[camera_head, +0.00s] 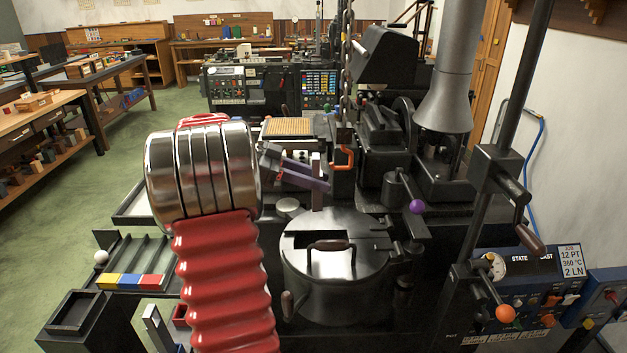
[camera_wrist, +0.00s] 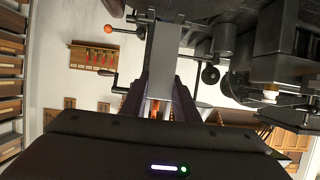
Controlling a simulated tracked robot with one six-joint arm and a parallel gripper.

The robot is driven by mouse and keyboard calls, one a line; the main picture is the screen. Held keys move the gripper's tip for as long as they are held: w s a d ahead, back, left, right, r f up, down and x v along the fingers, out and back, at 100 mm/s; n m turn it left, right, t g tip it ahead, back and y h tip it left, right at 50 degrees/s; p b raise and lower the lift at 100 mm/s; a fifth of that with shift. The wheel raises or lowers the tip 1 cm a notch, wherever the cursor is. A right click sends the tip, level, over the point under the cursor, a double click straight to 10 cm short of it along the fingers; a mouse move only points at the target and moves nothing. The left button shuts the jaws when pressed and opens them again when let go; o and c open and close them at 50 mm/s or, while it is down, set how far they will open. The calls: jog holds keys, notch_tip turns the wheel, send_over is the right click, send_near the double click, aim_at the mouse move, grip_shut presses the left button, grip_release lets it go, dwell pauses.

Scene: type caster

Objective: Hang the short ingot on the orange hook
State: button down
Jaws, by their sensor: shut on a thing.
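My gripper (camera_head: 308,173), with purple fingers, is shut on a grey metal bar, which I take for the short ingot (camera_head: 317,163). The ingot stands about upright between the fingers in the head view. In the wrist view my gripper (camera_wrist: 161,85) has the ingot (camera_wrist: 163,55) between its dark jaws, and the bar reaches out past the fingertips. The orange hook (camera_head: 343,158) is just right of the ingot in the head view. I cannot tell how far apart in depth they are. The near end of the ingot is partly hidden by the fingers.
A chain (camera_head: 347,80) hangs above the hook. A round lidded pot (camera_head: 337,262) stands below my gripper. A purple-knobbed lever (camera_head: 417,206) and a grey funnel-shaped hood (camera_head: 445,105) are to the right. A tray of coloured blocks (camera_head: 125,281) lies at the left.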

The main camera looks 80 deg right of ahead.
jog(key=shift+s+d+r, duration=0.1)
jog(key=shift+s+d, duration=0.1)
jog(key=shift+s, duration=0.75)
jog(key=shift+s+d, duration=0.25)
jog(key=shift+s, duration=0.7)
jog(key=shift+s+d+r, duration=0.1)
jog(key=shift+s+d, duration=0.1)
jog(key=shift+s, duration=0.75)
dwell(1.4)
jog(key=shift+s+f, duration=0.1)
jog(key=shift+f, duration=1.3)
dwell(2.0)
